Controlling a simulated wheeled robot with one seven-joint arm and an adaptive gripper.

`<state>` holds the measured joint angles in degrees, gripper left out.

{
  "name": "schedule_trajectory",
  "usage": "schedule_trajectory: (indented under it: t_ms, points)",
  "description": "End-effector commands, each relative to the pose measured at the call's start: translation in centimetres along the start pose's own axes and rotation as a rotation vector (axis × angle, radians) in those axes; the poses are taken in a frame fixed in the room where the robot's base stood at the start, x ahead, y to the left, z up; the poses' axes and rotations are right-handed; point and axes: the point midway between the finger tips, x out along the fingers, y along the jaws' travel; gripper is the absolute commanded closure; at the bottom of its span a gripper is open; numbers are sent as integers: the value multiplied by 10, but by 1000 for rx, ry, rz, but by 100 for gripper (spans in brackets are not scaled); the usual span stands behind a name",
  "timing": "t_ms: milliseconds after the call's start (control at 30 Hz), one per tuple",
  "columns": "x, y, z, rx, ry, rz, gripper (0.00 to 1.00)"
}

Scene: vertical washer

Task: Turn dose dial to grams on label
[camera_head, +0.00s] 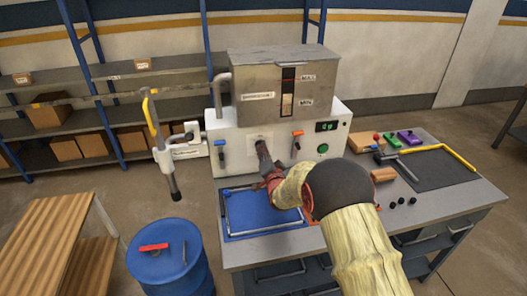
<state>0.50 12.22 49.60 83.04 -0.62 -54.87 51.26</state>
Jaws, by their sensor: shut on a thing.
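The washer's white front panel (230,165) stands at the back of the workbench, below a grey metal hopper (265,75). My gripper (262,147) reaches up to the middle of the panel and is shut at the spot of the dose dial. The fingers hide the dial, so its pointer and setting cannot be read. A pale plate (252,139) shows around the fingertips. A white label (258,96) is on the hopper; its text is too small to read. A small dark display (326,126) with green characters is right of the gripper.
Levers with blue (220,150) and orange (297,140) tops flank the gripper, and a green button (323,148) is further right. A blue tray (235,220) lies below the panel. Tools and coloured blocks lie on the right. A blue drum (170,265) stands front left.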

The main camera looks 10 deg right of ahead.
Motion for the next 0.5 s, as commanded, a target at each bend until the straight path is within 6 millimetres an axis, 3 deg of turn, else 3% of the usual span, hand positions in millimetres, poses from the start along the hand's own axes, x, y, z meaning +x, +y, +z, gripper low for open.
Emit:
schedule_trajectory:
  t_ms: [167,200,500]
  points:
    - [0,1,0,1,0,2,100]
    - [0,1,0,1,0,2,91]
    - [0,0,0,0,0,1,74]
